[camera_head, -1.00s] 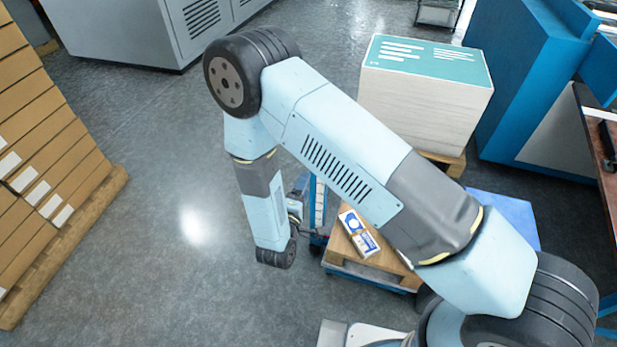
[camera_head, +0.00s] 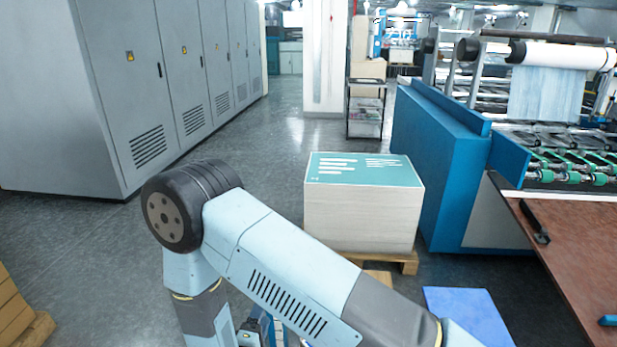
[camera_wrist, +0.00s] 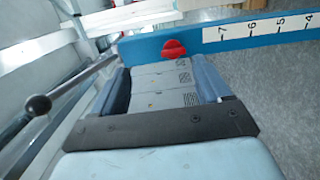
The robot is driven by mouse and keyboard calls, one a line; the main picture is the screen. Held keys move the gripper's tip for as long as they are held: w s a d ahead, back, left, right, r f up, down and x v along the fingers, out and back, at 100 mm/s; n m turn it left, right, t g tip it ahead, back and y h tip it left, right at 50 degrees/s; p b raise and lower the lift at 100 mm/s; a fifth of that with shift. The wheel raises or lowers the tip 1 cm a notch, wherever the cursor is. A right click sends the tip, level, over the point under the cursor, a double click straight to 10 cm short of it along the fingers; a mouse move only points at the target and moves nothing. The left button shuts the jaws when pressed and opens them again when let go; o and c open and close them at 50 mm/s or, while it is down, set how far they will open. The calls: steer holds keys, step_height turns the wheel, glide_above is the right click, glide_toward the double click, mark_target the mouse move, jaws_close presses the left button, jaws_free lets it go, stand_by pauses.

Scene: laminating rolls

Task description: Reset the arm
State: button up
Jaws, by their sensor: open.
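My arm's upper link and elbow fill the lower middle of the head view; the forearm runs down out of the picture. My gripper is outside the head view. In the wrist view my gripper (camera_wrist: 162,82) shows two blue-grey fingers set apart. Grey panels with dark slotted patches show between them, and I see nothing held. A blue bar (camera_wrist: 150,47) with a red knob (camera_wrist: 173,49) and a white numbered scale (camera_wrist: 262,28) crosses just beyond the fingertips. I cannot tell whether the fingers touch it.
A stack of sheets (camera_head: 362,215) with a green top stands on a wooden pallet (camera_head: 409,263). Grey cabinets (camera_head: 140,75) line the left. A blue machine (camera_head: 440,165) and a brown table (camera_head: 570,250) stand at the right. A thin rod with a ball end (camera_wrist: 38,106) is near my gripper.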

steer(key=w+d+r+m+g+h, duration=0.3)
steer(key=d+r+h, duration=0.1)
steer(key=d+r, duration=0.25)
steer(key=w+d+r+m+g+h, duration=0.2)
steer(key=w+d+r+m+h, duration=0.15)
steer(key=d+r, duration=0.35)
steer(key=d+r+m+g+h, duration=0.2)
steer(key=d+r+m+g, duration=0.2)
steer(key=d+r+g, duration=0.55)
steer(key=s+d+r+m+t+y, duration=0.1)
steer(key=s+d+r+m+y, duration=0.1)
steer(key=s+d+r+y, duration=0.4)
steer(key=s+d+r+m+t+y, duration=0.1)
steer(key=s+d+r+m+y, duration=0.2)
steer(key=s+r, duration=0.9)
steer(key=shift+s+d+r+m+y, duration=0.3)
steer(key=shift+d+r+y, duration=0.7)
steer(key=shift+d+y, duration=1.4)
steer(key=shift+d+h, duration=0.5)
steer(key=shift+h, duration=0.05)
